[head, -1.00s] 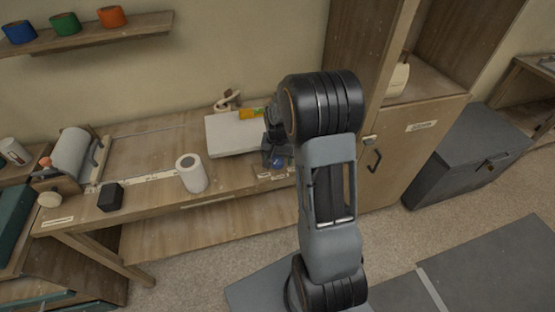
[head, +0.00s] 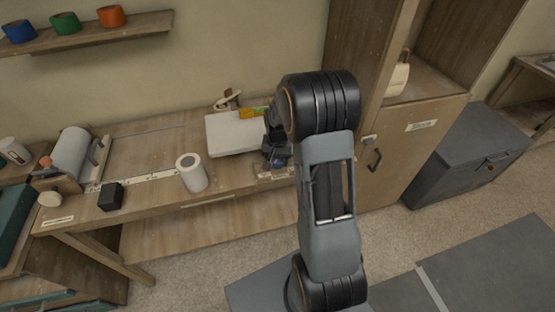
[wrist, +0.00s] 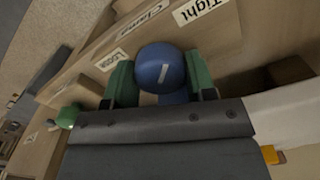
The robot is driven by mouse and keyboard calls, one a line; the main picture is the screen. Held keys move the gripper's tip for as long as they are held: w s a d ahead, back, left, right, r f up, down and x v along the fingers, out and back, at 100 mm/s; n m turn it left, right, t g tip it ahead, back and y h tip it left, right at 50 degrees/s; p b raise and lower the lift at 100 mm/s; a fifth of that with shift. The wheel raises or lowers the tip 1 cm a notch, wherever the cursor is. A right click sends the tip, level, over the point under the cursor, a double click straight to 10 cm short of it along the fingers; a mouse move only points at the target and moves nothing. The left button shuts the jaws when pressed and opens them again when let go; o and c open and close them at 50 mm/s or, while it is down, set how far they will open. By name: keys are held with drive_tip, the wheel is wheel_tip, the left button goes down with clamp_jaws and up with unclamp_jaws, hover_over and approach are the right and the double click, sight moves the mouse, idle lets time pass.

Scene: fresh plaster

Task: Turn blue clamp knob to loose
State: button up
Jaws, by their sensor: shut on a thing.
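The blue clamp knob (wrist: 155,62) is round with a short white line on its face. In the wrist view it sits between the two green fingertips of my gripper (wrist: 160,82), which is shut on it. A "Tight" label (wrist: 201,10) is above and right of the knob, and a "Loose" label (wrist: 112,59) is to its left. The white line points up and slightly right in that view, toward neither label exactly. In the head view my gripper (head: 278,158) is at the bench's right end, and my arm hides most of the knob.
A white board (head: 232,134) lies left of my gripper, with an orange-handled tool (head: 249,114) at its far edge. A cabinet (head: 395,150) stands close on the right.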

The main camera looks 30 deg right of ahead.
drive_tip(key=shift+n, duration=0.4)
drive_tip(key=n+b, duration=0.1)
drive_tip(key=n, duration=0.3)
drive_tip(key=n+b, duration=0.1)
drive_tip(key=n, duration=0.3)
drive_tip(key=n+b, duration=0.1)
drive_tip(key=n, duration=0.4)
drive_tip(key=shift+n, duration=1.9)
drive_tip(key=shift+r+n, duration=0.1)
drive_tip(key=shift+n, duration=0.2)
drive_tip(key=o, duration=0.9)
drive_tip(key=shift+w, duration=0.1)
